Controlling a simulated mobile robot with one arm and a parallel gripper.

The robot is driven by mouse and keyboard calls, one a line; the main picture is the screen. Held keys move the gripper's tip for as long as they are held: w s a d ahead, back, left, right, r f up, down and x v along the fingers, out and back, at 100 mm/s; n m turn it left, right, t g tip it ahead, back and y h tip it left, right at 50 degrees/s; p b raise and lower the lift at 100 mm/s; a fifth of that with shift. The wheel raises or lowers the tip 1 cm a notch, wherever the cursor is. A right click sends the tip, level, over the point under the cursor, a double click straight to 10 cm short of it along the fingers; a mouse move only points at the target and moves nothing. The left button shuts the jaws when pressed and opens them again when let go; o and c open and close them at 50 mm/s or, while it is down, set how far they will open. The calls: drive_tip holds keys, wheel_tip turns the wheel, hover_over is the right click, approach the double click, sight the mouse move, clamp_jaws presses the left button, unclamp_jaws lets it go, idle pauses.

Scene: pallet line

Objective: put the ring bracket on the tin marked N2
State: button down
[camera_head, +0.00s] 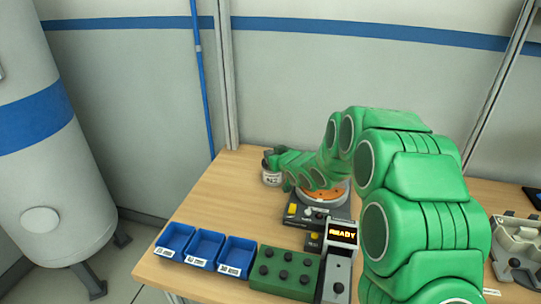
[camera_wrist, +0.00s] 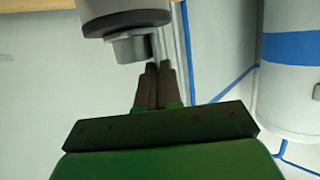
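The tin marked N2 (camera_head: 271,179) stands on the wooden table at the far left of my arm, a pale label on its front. My gripper (camera_head: 273,160) is at its top, small and partly hidden by my green arm. In the wrist view, which looks upside down, the grey ring bracket (camera_wrist: 134,48) sits against the wider end of the tin (camera_wrist: 122,18). My brown fingers (camera_wrist: 158,66) are close together, their tips at a thin pale edge of the bracket. Whether the bracket rests fully on the tin is hard to tell.
An orange round plate (camera_head: 322,193) on a dark base stands right of the tin. Blue bins (camera_head: 205,248), a green block with knobs (camera_head: 285,272) and a READY display box (camera_head: 342,233) line the front. The table left of the tin is clear.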

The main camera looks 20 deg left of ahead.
drive_tip(key=shift+f, duration=0.1)
drive_tip(key=c, duration=1.3)
unclamp_jaws()
drive_tip(key=shift+r, duration=0.2)
drive_tip(key=shift+v, duration=6)
